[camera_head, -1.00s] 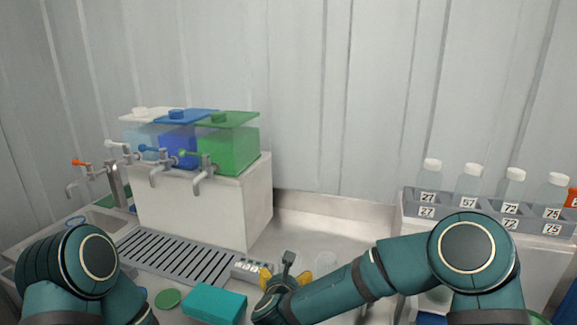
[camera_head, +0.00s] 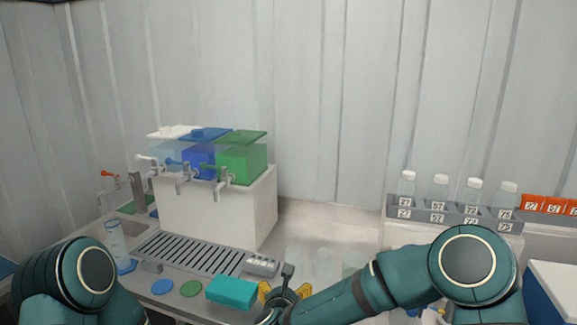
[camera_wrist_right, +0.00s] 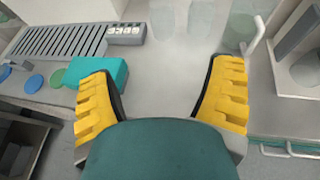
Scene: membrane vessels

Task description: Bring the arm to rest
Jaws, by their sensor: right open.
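My right arm (camera_head: 400,280) reaches in from the right in the head view, bent at the elbow. Its gripper (camera_head: 282,296) is at the bottom middle, over the bench's front part. In the right wrist view the gripper (camera_wrist_right: 163,105) has its yellow fingers spread wide, with nothing between them. A teal block (camera_head: 232,292) lies on the bench just left of it, and also shows beside the left finger in the wrist view (camera_wrist_right: 104,74). My left arm (camera_head: 75,280) shows at the lower left, but its gripper is outside the frame.
White, blue and green tanks (camera_head: 242,160) with taps stand on a white box (camera_head: 215,215) behind a slotted drain (camera_head: 195,250). Numbered bottles (camera_head: 440,190) stand in a grey rack (camera_head: 455,218) at right. A clear cylinder (camera_head: 117,243) and flat discs (camera_head: 190,288) are at left.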

